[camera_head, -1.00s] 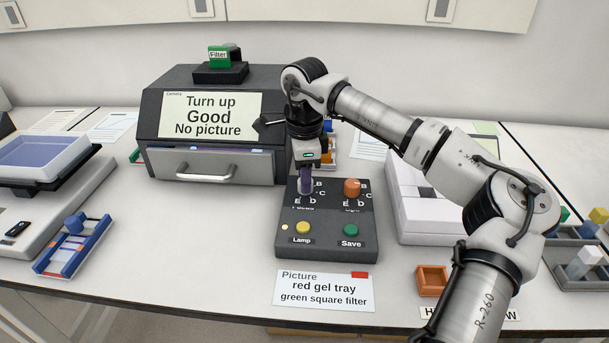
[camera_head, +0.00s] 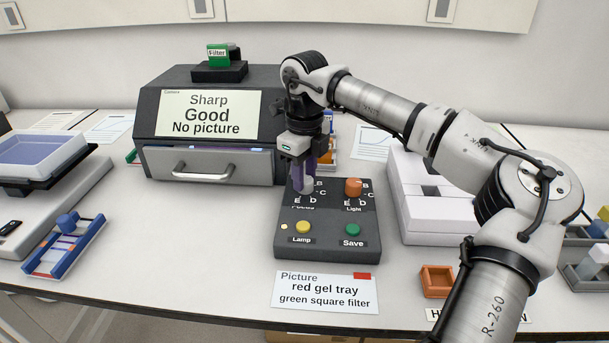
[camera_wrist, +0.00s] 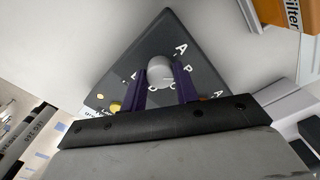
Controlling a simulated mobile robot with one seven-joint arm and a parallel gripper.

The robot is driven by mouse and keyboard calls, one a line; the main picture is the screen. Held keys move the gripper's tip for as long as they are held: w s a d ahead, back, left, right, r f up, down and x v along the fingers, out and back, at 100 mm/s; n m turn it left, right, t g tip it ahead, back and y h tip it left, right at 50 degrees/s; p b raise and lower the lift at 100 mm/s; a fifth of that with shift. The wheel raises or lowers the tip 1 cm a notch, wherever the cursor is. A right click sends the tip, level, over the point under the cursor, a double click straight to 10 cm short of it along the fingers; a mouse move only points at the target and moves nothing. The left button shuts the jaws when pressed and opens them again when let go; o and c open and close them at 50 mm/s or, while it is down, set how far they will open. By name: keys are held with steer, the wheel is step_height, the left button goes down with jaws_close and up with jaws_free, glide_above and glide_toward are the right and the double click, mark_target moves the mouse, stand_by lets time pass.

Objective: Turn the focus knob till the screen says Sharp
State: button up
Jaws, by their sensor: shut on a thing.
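The focus knob (camera_head: 305,186) is a grey-white round knob at the upper left of the dark control box (camera_head: 328,243). My gripper (camera_head: 304,180) points down with its purple fingers at this knob. In the wrist view the knob (camera_wrist: 160,71) sits between the two purple fingers (camera_wrist: 161,85), which are shut on its sides. The screen (camera_head: 208,114) on the dark imaging cabinet reads "Sharp", "Good", "No picture". The knob's own pointer is hidden.
On the same box are an orange light knob (camera_head: 353,187), a yellow Lamp button (camera_head: 303,227) and a green Save button (camera_head: 353,229). A card (camera_head: 325,290) lies in front. The cabinet drawer (camera_head: 205,166) is behind left; a white device (camera_head: 425,200) stands right.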

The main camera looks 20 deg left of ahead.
mark_target(305, 179)
steer(key=shift+m, duration=0.5)
steer(key=o, duration=1)
step_height(305, 179, up, 14)
steer(key=shift+f+b, duration=0.1)
steer(key=shift+b, duration=0.25)
